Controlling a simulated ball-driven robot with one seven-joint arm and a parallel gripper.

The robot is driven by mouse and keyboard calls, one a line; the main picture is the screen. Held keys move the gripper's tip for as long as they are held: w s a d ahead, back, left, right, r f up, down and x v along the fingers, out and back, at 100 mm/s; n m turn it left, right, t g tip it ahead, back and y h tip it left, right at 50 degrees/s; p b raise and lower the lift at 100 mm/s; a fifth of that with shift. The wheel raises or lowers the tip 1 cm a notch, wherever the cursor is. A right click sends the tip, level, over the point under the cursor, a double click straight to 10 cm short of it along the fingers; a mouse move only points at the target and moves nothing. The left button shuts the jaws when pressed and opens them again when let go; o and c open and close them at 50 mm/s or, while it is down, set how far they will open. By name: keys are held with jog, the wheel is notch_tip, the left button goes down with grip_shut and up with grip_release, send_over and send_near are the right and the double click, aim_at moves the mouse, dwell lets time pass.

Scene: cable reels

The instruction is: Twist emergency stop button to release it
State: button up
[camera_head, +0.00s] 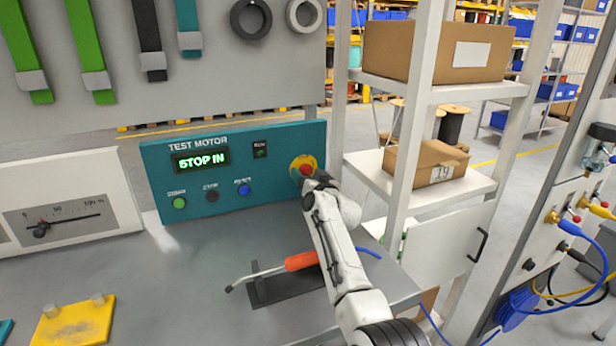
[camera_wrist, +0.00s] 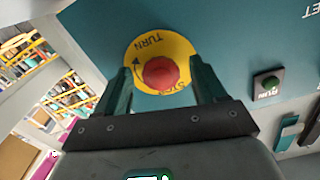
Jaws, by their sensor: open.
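The red emergency stop button (camera_wrist: 161,73) sits on a round yellow plate (camera_wrist: 176,46) marked "TURN" and "STOP" on the teal motor test panel (camera_head: 240,146). In the head view the button (camera_head: 306,169) is partly hidden by my arm's end. My gripper (camera_wrist: 160,85) is open, with one finger on each side of the button in the wrist view. I cannot tell whether the fingers touch it. The panel's display (camera_head: 201,161) reads "STOP IN" in green letters.
A white shelf post (camera_head: 412,120) stands close to the right.

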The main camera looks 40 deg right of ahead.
jog(key=c, duration=1.1)
jog(key=shift+o, duration=0.2)
jog(key=shift+m, duration=0.3)
jog(key=m, duration=0.4)
jog(key=shift+b, duration=0.3)
jog(key=shift+a+r+m, duration=0.1)
jog(key=shift+m, duration=1.5)
jog(key=o, duration=1.1)
jog(key=shift+c, duration=0.2)
